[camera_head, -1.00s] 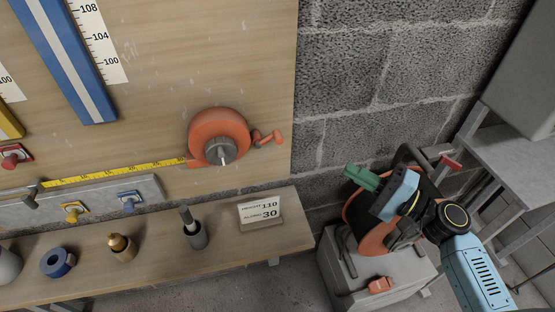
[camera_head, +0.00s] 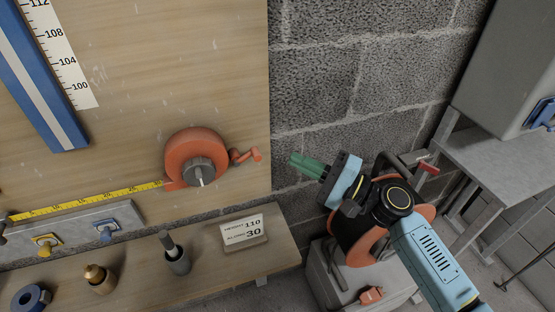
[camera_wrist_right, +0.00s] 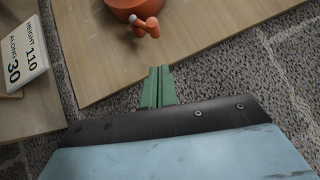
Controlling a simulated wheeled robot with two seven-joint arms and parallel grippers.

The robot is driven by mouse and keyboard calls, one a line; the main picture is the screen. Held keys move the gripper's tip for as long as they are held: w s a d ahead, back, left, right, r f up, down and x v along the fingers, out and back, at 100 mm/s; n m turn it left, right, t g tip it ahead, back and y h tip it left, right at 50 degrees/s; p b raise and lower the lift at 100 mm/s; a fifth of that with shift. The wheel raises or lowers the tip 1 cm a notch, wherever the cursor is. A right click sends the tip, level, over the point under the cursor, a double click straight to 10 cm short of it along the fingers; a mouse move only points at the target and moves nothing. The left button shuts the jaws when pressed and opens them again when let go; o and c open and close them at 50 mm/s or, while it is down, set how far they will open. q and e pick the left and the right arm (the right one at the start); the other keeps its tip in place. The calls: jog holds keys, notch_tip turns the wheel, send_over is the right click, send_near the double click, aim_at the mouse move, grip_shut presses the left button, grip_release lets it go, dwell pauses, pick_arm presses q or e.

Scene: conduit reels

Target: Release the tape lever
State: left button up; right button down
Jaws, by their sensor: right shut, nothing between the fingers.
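The orange tape reel (camera_head: 196,158) is mounted on the wooden board, with a grey hub in its middle and yellow tape (camera_head: 90,199) drawn out to the left. Its small orange lever (camera_head: 246,155) sticks out on the right side near the board's edge. The lever also shows in the right wrist view (camera_wrist_right: 146,26), beyond the fingertips. My right gripper (camera_head: 307,166) is shut and empty, its green fingers pointing left toward the lever with a gap between them. The fingers show in the right wrist view (camera_wrist_right: 158,87). My left gripper is not in view.
A shelf (camera_head: 205,262) below the board holds a card (camera_head: 243,232) reading 110 and 30, a grey cup (camera_head: 178,260), a brass piece (camera_head: 98,279) and a blue ring (camera_head: 31,298). The space between lever and fingertips is clear.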

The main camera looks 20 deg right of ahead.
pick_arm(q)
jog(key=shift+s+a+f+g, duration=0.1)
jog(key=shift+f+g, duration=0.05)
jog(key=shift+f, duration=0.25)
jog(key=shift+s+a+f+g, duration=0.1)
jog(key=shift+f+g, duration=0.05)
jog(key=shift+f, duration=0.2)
pick_arm(e)
jog(key=a, duration=0.1)
jog(key=a+r, duration=0.1)
jog(key=a, duration=0.1)
jog(key=w+a, duration=0.1)
jog(key=a, duration=0.1)
jog(key=shift+r, duration=0.2)
pick_arm(q)
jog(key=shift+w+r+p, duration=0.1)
jog(key=shift+p, duration=0.2)
